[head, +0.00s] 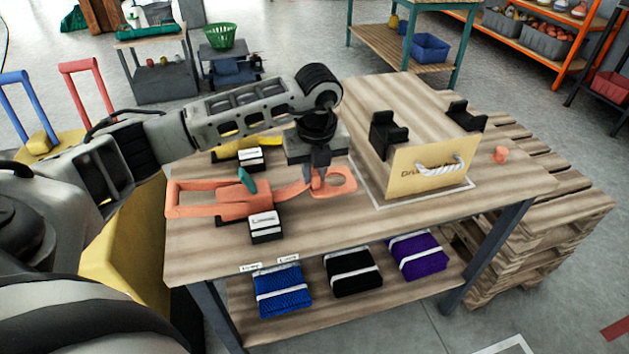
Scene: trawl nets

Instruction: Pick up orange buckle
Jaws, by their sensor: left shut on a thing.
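The orange buckle (343,183) shows as a flat looped piece on the left half of the wooden table. An orange strap-like part runs left from it to a larger orange frame (190,210); I cannot tell whether they are one piece. My left gripper (318,182) points down and is shut on the orange buckle at the near side of its loop. The fingers hide part of it. It is at or just above the table top. My right gripper is not in view.
A teal piece (247,181) lies by the orange frame, with black-and-white blocks (265,227) near it. Blue, black and purple bundles lie on the lower shelf (320,310). The table's front right is clear.

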